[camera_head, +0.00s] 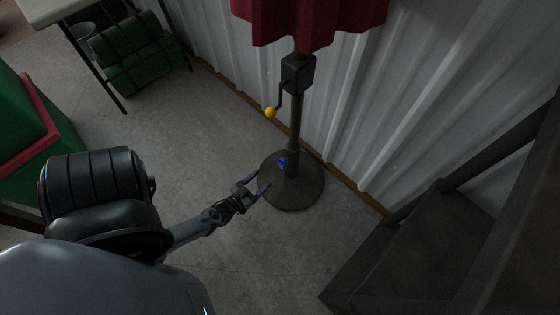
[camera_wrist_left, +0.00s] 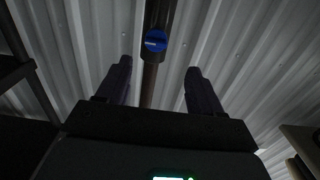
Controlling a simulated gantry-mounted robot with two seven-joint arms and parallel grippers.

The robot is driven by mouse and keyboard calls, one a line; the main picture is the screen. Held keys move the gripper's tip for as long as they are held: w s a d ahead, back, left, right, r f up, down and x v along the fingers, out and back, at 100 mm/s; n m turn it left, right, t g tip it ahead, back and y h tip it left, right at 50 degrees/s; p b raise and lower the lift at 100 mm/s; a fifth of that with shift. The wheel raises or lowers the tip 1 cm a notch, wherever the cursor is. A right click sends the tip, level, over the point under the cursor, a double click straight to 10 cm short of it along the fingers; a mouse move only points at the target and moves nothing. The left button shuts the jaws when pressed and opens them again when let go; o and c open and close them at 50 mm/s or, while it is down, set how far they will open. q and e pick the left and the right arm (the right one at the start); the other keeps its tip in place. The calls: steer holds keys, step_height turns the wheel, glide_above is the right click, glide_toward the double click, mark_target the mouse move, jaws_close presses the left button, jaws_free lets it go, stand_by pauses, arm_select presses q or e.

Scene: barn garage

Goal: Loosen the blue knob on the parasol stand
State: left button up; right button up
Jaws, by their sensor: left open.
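The parasol stand has a dark round base (camera_head: 304,194) on the floor and an upright pole (camera_head: 296,122). The blue knob (camera_head: 282,162) sits low on the pole, just above the base. My left gripper (camera_head: 261,188) is open and empty, just to the left of the knob and apart from it. In the left wrist view the blue knob (camera_wrist_left: 156,41) faces the camera on the pole, ahead of and between the two open fingers (camera_wrist_left: 157,80), beyond their tips. My right gripper does not show in either view.
A yellow-tipped crank (camera_head: 270,113) sticks out from the pole below the red parasol cloth (camera_head: 310,22). A corrugated wall (camera_head: 370,120) stands close behind. Dark metal steps (camera_head: 410,245) are at right. A table (camera_head: 62,8) and green rolls (camera_head: 135,50) are at upper left.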

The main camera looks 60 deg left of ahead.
mark_target(282, 163)
arm_select(q)
steer(key=b+x, duration=0.1)
steer(key=x, duration=0.2)
steer(key=b+x, duration=0.2)
steer(key=x, duration=0.2)
steer(key=b+x, duration=0.1)
steer(key=x, duration=0.3)
steer(key=shift+w+d+r, duration=0.25)
steer(key=shift+w+r, duration=0.05)
steer(key=shift+w, duration=0.05)
steer(key=c, duration=1)
steer(key=shift+r, duration=0.1)
